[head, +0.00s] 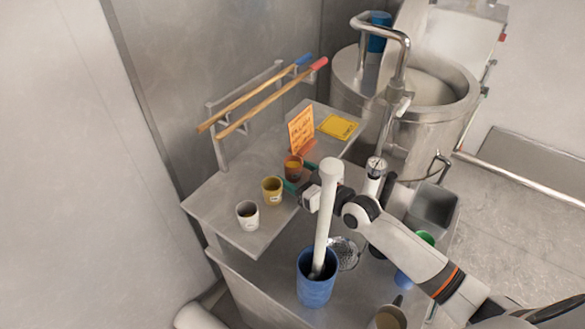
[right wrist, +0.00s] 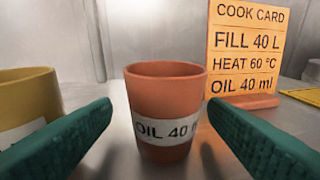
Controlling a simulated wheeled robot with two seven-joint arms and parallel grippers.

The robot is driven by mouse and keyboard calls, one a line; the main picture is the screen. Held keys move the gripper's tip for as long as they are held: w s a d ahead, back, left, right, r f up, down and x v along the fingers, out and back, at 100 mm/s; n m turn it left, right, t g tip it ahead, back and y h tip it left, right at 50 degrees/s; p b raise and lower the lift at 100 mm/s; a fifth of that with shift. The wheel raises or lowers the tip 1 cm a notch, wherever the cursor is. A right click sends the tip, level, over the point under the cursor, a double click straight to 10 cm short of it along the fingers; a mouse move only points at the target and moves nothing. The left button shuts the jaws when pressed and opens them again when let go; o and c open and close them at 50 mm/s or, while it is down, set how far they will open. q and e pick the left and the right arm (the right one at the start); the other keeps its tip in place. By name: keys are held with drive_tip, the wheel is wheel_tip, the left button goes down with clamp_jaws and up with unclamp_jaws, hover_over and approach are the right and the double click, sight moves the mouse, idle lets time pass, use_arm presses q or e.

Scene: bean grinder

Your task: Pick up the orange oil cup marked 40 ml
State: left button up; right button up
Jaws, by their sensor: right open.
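The orange oil cup (right wrist: 166,100) stands upright on the metal shelf, with a white label reading "OIL 40" and a partly cut-off unit. It also shows in the head view (head: 293,168), holding something dark orange. My right gripper (right wrist: 165,135) is open, its green fingers on either side of the picture with the cup between and ahead of them. I see a gap between each finger and the cup. In the head view the right gripper (head: 297,187) is just in front of the cup, partly hidden by my wrist. My left gripper is not in view.
A yellow cup (head: 272,190) stands close to the left, with a white cup (head: 247,214) beyond it. An orange cook card (head: 301,129) stands behind the cup; a yellow card (head: 338,126) lies beside it. A blue container (head: 316,284) with a pale rod stands below the shelf.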

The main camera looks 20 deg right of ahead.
sight(288, 168)
drive_tip(key=x, duration=0.3)
drive_tip(key=shift+w+f, duration=0.1)
drive_tip(key=shift+w, duration=0.2)
drive_tip(key=shift+s, duration=0.1)
drive_tip(key=shift+c, duration=0.3)
drive_tip(key=c, duration=1)
